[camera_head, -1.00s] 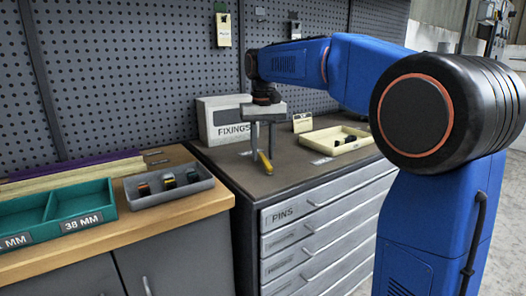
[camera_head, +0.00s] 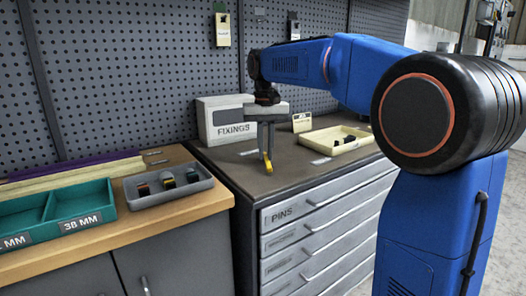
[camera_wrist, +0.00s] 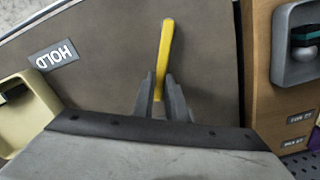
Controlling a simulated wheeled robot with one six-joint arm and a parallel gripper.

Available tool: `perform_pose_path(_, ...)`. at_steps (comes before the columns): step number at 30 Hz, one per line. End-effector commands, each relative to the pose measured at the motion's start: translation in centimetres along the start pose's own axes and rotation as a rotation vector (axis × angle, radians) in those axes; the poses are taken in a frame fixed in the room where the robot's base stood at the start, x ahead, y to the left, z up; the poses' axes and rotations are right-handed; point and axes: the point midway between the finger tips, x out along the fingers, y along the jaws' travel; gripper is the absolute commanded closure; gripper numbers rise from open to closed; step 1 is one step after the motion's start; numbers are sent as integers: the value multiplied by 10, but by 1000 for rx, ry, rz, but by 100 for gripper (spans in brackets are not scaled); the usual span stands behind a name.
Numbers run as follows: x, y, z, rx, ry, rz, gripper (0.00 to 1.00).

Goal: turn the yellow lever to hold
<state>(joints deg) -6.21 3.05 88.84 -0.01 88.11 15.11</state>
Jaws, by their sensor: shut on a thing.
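The yellow lever (camera_wrist: 164,50) is a thin bar lying over the brown cabinet top (camera_wrist: 110,40). In the head view the lever (camera_head: 267,164) shows below my gripper, its tip toward the front edge. My gripper (camera_wrist: 162,88) is shut on the lever, one finger on each side of it near its lower part in the wrist view. In the head view my gripper (camera_head: 266,152) points down over the cabinet top. The HOLD label (camera_wrist: 54,54) lies to the left of the lever in the wrist view, apart from it. The lever's pivot is hidden behind my gripper.
A cream tray (camera_head: 318,150) with small dark parts stands right of my gripper. The FIXINGS box (camera_head: 205,125) stands behind on the left. A grey tray (camera_head: 145,201) and a green tray (camera_head: 106,226) are on the wooden bench. The cabinet top in front is clear.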

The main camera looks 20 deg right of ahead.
Motion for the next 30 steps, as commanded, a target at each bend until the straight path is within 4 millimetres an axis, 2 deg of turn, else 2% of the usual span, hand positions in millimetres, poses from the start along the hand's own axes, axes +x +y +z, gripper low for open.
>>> perform_pose_path(14, 0, 34, 7, 426, 0, 0, 100)
perform_pose_path(30, 0, 63, 31, 903, 0, 0, 100)
